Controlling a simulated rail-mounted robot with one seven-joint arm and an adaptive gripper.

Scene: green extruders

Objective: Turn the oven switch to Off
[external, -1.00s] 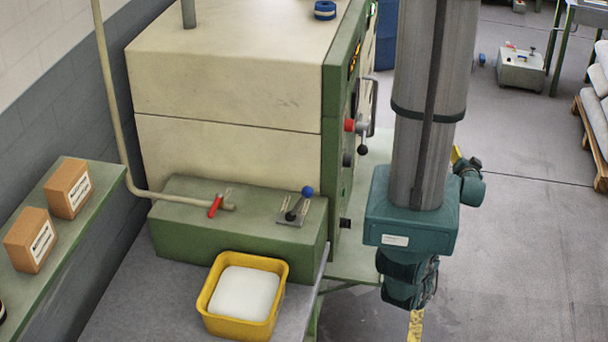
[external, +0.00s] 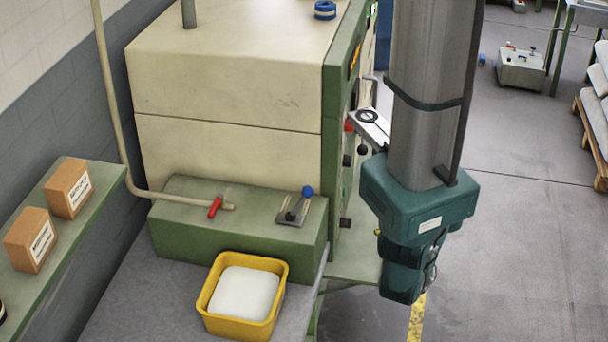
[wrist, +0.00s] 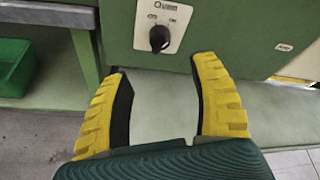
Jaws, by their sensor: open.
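The oven switch (wrist: 159,38) is a black knob on a white label plate, set in a green panel at the top of the wrist view. The knob lies beyond the fingertips, with no visible contact. In the external view the cream and green oven (external: 235,95) stands at the centre; my arm hides my gripper there.
A red knob (external: 349,126) and dark knobs stick out of the oven's green front. A yellow tub (external: 212,318) stands on the grey bench at the left. A green bin (wrist: 14,66) is at the left in the wrist view.

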